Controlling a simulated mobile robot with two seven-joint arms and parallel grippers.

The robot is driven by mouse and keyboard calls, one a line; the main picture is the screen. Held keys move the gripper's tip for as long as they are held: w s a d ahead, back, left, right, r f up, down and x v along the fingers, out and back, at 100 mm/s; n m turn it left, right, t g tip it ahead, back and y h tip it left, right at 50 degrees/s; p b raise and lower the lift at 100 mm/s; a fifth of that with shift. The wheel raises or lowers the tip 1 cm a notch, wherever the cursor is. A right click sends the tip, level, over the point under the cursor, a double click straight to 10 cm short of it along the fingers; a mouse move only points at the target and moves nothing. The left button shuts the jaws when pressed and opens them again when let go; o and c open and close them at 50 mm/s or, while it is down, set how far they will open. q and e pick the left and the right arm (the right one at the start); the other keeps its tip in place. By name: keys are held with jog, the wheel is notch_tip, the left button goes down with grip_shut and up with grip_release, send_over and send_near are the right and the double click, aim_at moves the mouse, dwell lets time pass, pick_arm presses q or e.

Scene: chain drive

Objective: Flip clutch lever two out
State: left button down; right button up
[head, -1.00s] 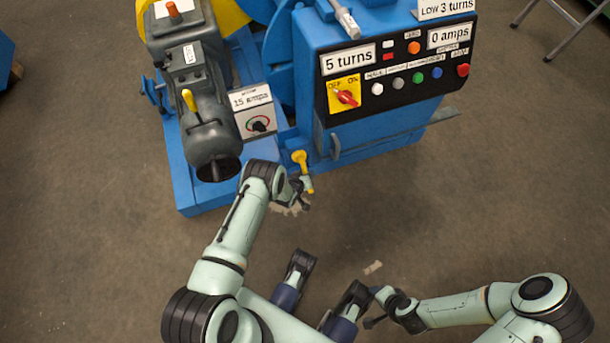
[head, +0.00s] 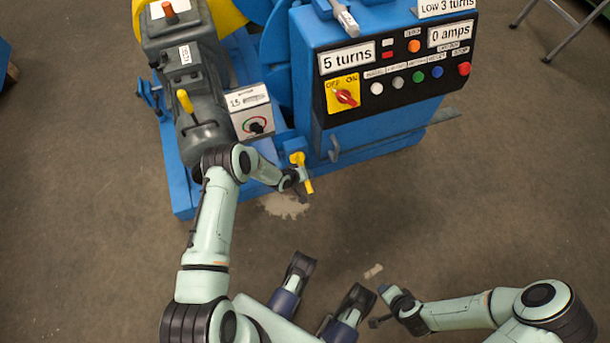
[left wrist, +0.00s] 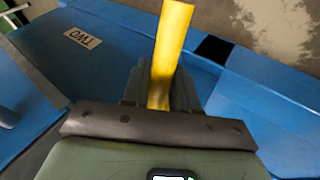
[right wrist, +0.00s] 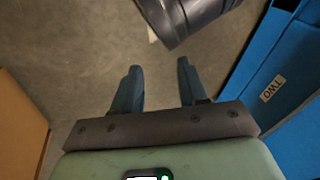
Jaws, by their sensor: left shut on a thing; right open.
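The yellow clutch lever (head: 307,184) stands at the front edge of the blue machine base, left of the control cabinet. It also shows in the left wrist view (left wrist: 172,45), where a plate reading TWO (left wrist: 83,38) lies on the blue surface beside it. My left gripper (head: 295,178) is shut on this lever, with the yellow bar rising between its fingers (left wrist: 160,90). The lever's lower part is hidden by the gripper. My right gripper (head: 385,290) is open and empty, low over the floor, with its fingers apart in the right wrist view (right wrist: 160,85).
The control cabinet (head: 390,137) carries a red OFF/ON switch (head: 346,97) and several buttons. A grey motor (head: 188,65) with another yellow lever (head: 185,101) stands left, beside a small dial box (head: 250,110). Bare floor (head: 420,210) lies in front.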

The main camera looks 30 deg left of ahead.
pick_arm(q)
jog(key=shift+d, duration=0.15)
jog(key=c, duration=1)
grip_release()
jog(key=shift+r, duration=0.1)
pick_arm(e)
jog(key=shift+s+r, duration=0.1)
pick_arm(q)
jog(key=p+v, duration=0.4)
jog(key=v, duration=0.9)
jog(key=shift+s+r, duration=0.1)
jog(key=shift+r, duration=0.05)
pick_arm(e)
jog(key=s+a+r+g+y, duration=0.1)
jog(key=s+a+r+g, duration=0.1)
jog(key=s+r, duration=0.3)
jog(key=shift+s+a, duration=0.7)
jog(key=shift+s, duration=0.2)
